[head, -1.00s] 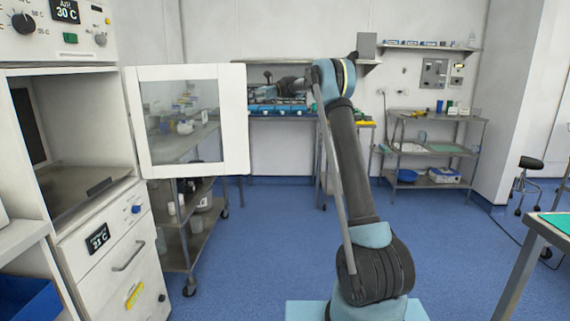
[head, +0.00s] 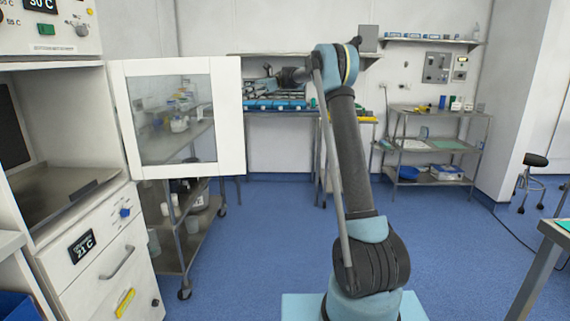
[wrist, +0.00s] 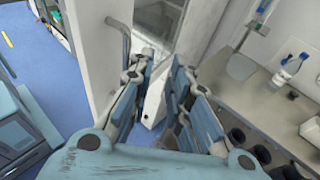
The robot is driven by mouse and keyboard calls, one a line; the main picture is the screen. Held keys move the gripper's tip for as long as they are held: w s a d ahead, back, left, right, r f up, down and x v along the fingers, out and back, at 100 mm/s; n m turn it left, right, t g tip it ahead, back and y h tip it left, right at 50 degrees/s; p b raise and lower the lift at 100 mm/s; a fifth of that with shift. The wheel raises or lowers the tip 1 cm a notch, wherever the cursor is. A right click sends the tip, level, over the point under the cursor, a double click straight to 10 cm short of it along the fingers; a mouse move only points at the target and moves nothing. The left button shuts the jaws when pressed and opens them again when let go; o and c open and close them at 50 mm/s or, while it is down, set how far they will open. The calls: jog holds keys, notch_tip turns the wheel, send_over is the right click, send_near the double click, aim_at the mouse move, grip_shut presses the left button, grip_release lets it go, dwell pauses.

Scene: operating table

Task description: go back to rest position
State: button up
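My arm (head: 352,165) stands upright in the middle of the head view, folded at a blue upper joint. My gripper (head: 275,72) points away to the left beyond that joint, small and partly hidden in the head view. In the wrist view, the two blue-padded fingers of my gripper (wrist: 158,88) are apart with nothing held between them. A white panel and its surroundings show through the gap.
A white cabinet (head: 112,250) with its glass door (head: 232,120) swung open stands at left. A metal cart (head: 172,262) is behind the door. A shelf rack (head: 435,181) and stool (head: 536,160) are right, with a table edge (head: 545,262) nearer. Blue floor (head: 250,235) lies clear between.

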jog(key=s+d+f+n+t+h, duration=0.2)
jog(key=s+d+f+t+h, duration=0.15)
jog(key=s+d, duration=0.75)
jog(key=s+d+f+n+t+h, duration=0.2)
jog(key=s+d+f+t, duration=0.4)
jog(key=s, duration=0.9)
jog(key=s+d+f+n+h, duration=0.3)
jog(key=s+d+f, duration=0.6)
jog(key=s+f, duration=0.2)
jog(key=s+d+f+n+t+h, duration=0.1)
jog(key=s+d+f+n+h, duration=0.2)
jog(key=s+d+f, duration=0.7)
notch_tip(320, 180, down, 4)
jog(key=shift+s+d+n+h, duration=0.2)
jog(key=shift+s+n+h, duration=0.15)
jog(key=shift+s+n, duration=0.45)
jog(key=shift+s+t, duration=0.15)
jog(key=shift+t, duration=0.1)
